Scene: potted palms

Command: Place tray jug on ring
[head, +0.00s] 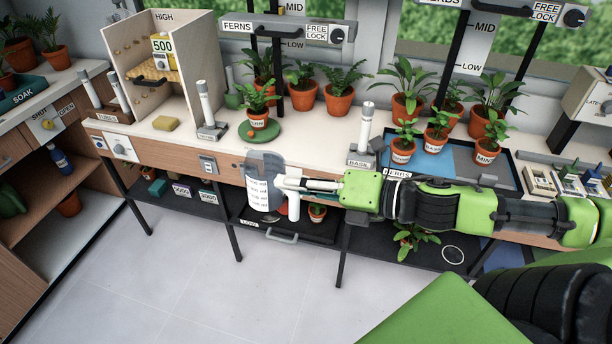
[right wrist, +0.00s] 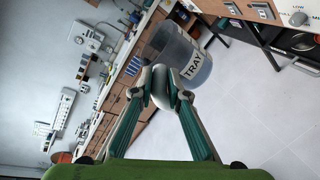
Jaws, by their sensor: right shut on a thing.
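The tray jug (head: 260,194) is a clear grey container with a white label and a white handle. It also shows in the right wrist view (right wrist: 199,61), where its label reads TRAY. My right gripper (head: 283,183) is shut on the jug's handle and holds the jug in front of the bench's front edge; the fingers also show in the right wrist view (right wrist: 163,88). A white ring (head: 453,246) is marked on the dark lower shelf at the right, beyond my right arm, with nothing on it. My left gripper is not in view.
Several potted plants stand on the bench top, some on a blue tray mat (head: 435,166). A small potted plant (head: 412,237) stands left of the ring on the lower shelf. A black tray (head: 290,229) with a handle is behind the jug. The floor (head: 180,280) is clear.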

